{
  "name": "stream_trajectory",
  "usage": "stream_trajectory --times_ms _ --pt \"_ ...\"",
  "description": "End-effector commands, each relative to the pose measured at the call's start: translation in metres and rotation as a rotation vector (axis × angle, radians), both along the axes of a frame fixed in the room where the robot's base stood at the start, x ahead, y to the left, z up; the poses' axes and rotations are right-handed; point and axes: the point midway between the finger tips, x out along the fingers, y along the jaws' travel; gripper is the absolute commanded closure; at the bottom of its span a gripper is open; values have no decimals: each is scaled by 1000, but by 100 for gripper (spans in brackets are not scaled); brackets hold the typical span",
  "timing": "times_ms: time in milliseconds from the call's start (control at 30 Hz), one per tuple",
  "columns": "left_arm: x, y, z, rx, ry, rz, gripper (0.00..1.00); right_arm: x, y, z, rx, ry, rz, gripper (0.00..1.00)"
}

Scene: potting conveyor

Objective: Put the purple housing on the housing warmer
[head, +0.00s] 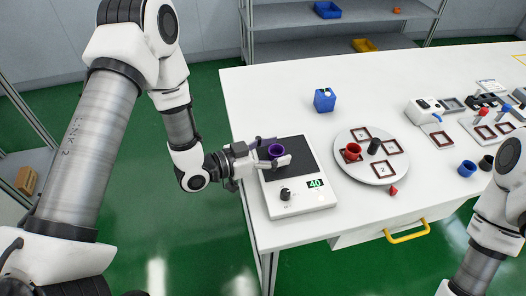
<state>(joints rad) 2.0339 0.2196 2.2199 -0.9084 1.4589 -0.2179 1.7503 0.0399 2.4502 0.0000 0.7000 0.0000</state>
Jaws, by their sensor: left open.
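The purple housing (276,151) is a small round cup on the dark plate of the housing warmer (297,201). The warmer is a white box with a black knob and a green display reading 40. My left gripper (277,153) reaches in from the left with its fingers open on either side of the purple housing. Whether a finger touches the housing cannot be told. My right arm shows at the right edge, and its gripper is out of view.
A white round turntable (370,178) with square frames, a red cup (353,151) and a black cylinder (374,146) stands right of the warmer. A blue container (324,101) stands behind. A blue cup (467,168) sits further right. The table's back left is clear.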

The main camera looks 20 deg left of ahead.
Motion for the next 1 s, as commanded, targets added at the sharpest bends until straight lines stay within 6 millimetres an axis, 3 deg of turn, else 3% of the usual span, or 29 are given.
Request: stream_trajectory --times_ms 333,600,1000 --pt "-45 44 10 -8 -1 9 36 0 0 -4 0 0 0 60" --pt "-76 73 18 -6 2 9 36 0 0 6 0 0 0 60" --pt "-86 80 18 -1 1 0 36 0 0 7 0 0 0 60"
